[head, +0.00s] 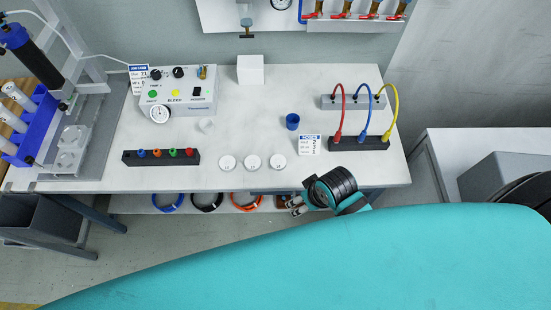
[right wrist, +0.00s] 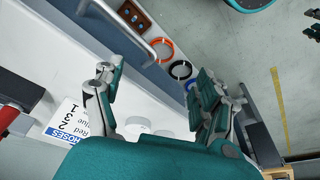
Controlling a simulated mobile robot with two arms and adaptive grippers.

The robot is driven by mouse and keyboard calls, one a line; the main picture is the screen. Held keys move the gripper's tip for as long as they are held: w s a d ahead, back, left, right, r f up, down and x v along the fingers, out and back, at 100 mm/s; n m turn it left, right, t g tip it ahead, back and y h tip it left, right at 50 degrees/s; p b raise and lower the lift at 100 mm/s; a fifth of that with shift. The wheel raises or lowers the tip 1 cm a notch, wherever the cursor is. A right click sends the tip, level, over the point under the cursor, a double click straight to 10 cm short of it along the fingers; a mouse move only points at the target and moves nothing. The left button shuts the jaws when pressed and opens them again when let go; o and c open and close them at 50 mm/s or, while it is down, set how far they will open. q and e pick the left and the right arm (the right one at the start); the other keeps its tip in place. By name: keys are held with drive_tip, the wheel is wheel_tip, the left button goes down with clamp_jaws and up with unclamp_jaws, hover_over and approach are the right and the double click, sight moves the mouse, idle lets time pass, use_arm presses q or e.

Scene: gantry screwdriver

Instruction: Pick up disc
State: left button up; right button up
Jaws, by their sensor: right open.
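Three white discs lie in a row near the front edge of the white bench: a left one (head: 228,162), a middle one (head: 252,162) and a right one (head: 277,161). My right gripper (head: 295,206) is at the bench's front edge, to the right of and nearer than the right disc, apart from it. In the right wrist view its two fingers (right wrist: 155,85) are spread with nothing between them. Pale discs (right wrist: 164,132) show partly there, low between the fingers. My left gripper is not in view.
The bench (head: 225,130) also holds a black strip with coloured plugs (head: 160,157), a blue cup (head: 292,121), a hoses card (head: 310,144), a hose manifold (head: 360,143) and a control box (head: 178,95). The bench behind the discs is mostly clear.

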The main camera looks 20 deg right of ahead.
drive_tip(key=w+a+r+n+y, duration=0.1)
drive_tip(key=w+a+r+n, duration=0.25)
drive_tip(key=w+r, duration=0.2)
drive_tip(key=n+g+h+p, duration=0.2)
drive_tip(key=n+g, duration=0.1)
drive_tip(key=n, duration=0.2)
approach(280, 162)
wheel_tip(280, 162, down, 3)
drive_tip(key=shift+s+f+p, duration=0.15)
drive_tip(key=shift+f+p, duration=0.1)
drive_tip(key=shift+p, duration=0.25)
drive_tip(key=shift+w+a+f+p, duration=0.1)
drive_tip(key=shift+f+p, duration=0.15)
drive_tip(key=shift+f, duration=1.1)
drive_tip(key=shift+w+f+p, duration=0.1)
drive_tip(key=shift+f+p, duration=0.1)
drive_tip(key=shift+f, duration=1.15)
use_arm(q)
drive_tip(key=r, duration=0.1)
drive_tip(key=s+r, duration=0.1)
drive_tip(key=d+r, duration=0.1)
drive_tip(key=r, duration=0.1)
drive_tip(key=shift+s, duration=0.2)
use_arm(e)
drive_tip(key=shift+c, duration=0.4)
drive_tip(key=c, duration=1.1)
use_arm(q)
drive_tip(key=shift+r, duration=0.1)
use_arm(e)
drive_tip(key=shift+c, duration=0.5)
